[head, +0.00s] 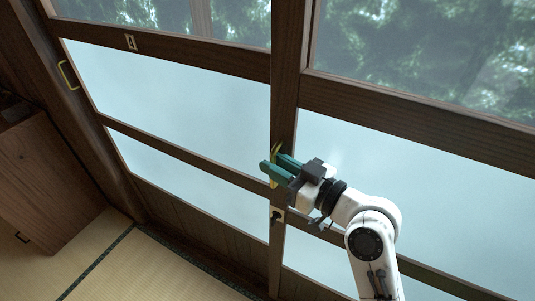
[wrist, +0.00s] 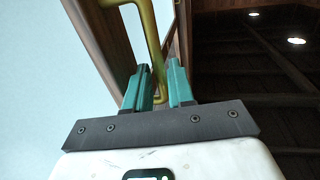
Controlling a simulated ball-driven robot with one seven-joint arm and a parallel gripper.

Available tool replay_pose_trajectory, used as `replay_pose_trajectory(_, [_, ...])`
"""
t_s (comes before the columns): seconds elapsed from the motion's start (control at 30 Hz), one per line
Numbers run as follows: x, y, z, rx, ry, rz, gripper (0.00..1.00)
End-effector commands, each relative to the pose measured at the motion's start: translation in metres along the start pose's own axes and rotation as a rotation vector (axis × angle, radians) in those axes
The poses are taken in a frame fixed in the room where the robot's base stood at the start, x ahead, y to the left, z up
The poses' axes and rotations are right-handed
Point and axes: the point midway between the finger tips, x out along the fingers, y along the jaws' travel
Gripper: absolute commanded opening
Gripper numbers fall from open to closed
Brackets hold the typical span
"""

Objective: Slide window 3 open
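A brass handle (head: 277,153) stands on the upright stile in the middle of the head view. My gripper (head: 275,167) is at this handle, with its two teal fingers apart, one on each side of it. In the wrist view the brass handle (wrist: 150,38) passes down between the fingertips (wrist: 159,66). A narrow gap shows beside the bar, so the fingers do not look clamped on it. The fingers partly hide the handle in the head view.
A second brass handle (head: 68,75) is on the frame at the far left. A small latch plate (head: 277,214) sits below my gripper. A wooden cabinet (head: 45,185) stands at the left. Tatami floor (head: 150,270) lies clear below the window.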

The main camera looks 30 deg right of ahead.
Motion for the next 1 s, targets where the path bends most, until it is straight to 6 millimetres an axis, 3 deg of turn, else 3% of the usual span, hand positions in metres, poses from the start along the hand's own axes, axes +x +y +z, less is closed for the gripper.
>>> replay_pose_trajectory(0.2, [0.023,0.0,-0.001,0.0,0.0,-0.002,0.23])
replay_pose_trajectory(0.57, [0.028,0.0,0.001,0.0,-0.001,0.0,0.23])
replay_pose_trajectory(0.8, [0.027,0.0,0.001,0.0,-0.001,0.0,0.01])
replay_pose_trajectory(1.0, [0.027,0.0,0.001,0.0,-0.001,0.0,0.0])
